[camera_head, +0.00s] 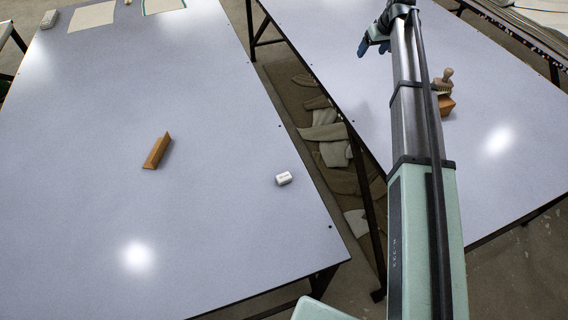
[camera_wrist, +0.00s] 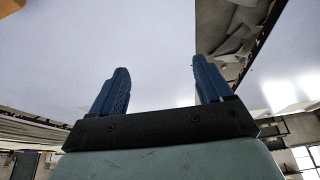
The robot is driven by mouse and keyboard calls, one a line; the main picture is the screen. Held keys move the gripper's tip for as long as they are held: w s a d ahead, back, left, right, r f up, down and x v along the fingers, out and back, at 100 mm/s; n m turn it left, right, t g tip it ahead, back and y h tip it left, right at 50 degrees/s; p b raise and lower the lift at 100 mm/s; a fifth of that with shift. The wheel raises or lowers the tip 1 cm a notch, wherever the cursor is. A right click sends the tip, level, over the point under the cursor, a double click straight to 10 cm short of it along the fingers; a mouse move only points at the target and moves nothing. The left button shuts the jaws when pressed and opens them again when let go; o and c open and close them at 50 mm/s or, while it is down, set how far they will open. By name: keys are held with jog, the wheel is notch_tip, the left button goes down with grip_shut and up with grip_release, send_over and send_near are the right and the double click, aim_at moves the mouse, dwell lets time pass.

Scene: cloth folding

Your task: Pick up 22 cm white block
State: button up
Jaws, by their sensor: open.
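A small white block (camera_head: 284,178) with faint dark print lies on the left table (camera_head: 200,240), near that table's right edge. A second whitish block (camera_head: 48,18) lies at the far left corner of the same table. I cannot tell the length of either. My gripper (camera_head: 374,48) is at the top of the head view, over the right table and far from both blocks. In the wrist view, its two blue fingers (camera_wrist: 160,72) stand wide apart with nothing between them. No white block can be made out in the wrist view.
A brown wooden bar (camera_head: 156,151) lies mid-table on the left. A wooden-handled brush (camera_head: 443,82) and an orange-brown block (camera_head: 446,105) are on the right table, partly behind my arm. Crumpled cloths (camera_head: 335,140) lie below the gap between tables. Flat cloth pieces (camera_head: 92,16) lie far left.

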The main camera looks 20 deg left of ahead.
jog(key=s+a+f+n+g, duration=0.1)
jog(key=s+a+f+n, duration=0.1)
jog(key=s+a, duration=1.1)
jog(key=s+a+f+n, duration=0.1)
jog(key=s+a+n, duration=0.2)
jog(key=s+a, duration=0.9)
jog(key=m+g+h, duration=0.2)
jog(key=m+h, duration=0.1)
send_over(283, 177)
notch_tip(283, 177, down, 13)
jog(key=shift+r, duration=0.2)
jog(key=shift+f, duration=0.1)
jog(key=shift+f, duration=0.1)
